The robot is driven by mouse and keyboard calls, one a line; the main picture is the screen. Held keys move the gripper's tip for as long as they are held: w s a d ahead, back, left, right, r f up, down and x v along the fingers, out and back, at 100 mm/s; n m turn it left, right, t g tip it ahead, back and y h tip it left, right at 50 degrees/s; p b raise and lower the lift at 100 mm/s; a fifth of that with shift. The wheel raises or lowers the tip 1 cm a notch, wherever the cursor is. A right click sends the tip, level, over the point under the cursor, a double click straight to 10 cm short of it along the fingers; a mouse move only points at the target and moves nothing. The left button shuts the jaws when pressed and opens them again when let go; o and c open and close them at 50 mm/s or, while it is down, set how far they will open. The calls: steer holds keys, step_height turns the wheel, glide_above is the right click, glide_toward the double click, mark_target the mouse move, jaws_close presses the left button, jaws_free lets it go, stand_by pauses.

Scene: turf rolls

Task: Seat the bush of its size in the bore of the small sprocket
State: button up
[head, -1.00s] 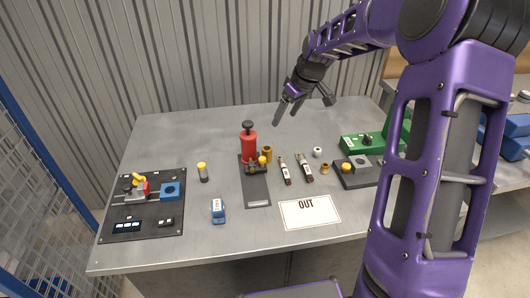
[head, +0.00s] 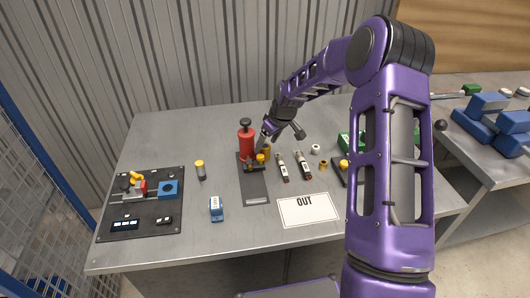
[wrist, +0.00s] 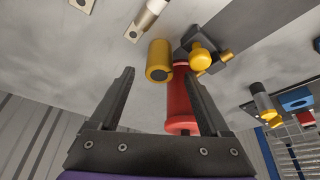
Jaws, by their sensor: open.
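My gripper (head: 281,134) is open and empty above the table, just right of the red cylinder. In the wrist view its fingers (wrist: 160,82) are spread, with a brass bush (wrist: 159,60) ahead between their tips, apart from them. The same bush (head: 267,149) stands beside the red cylinder in the head view, partly hidden by the gripper. A smaller brass bush (head: 323,165) and a white ring-like piece (head: 316,149) stand further right. I cannot make out the small sprocket or its bore for certain.
The red cylinder (head: 246,142) stands at the dark plate (head: 256,188) with a yellow knob (wrist: 201,58). A yellow-capped cylinder (head: 200,170), blue block (head: 216,209), black board (head: 112,211) and OUT card (head: 308,210) surround free table.

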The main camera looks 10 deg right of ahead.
steer(key=shift+w+a+f, duration=0.1)
steer(key=shift+w+f, duration=0.15)
steer(key=shift+f, duration=0.35)
jaws_close()
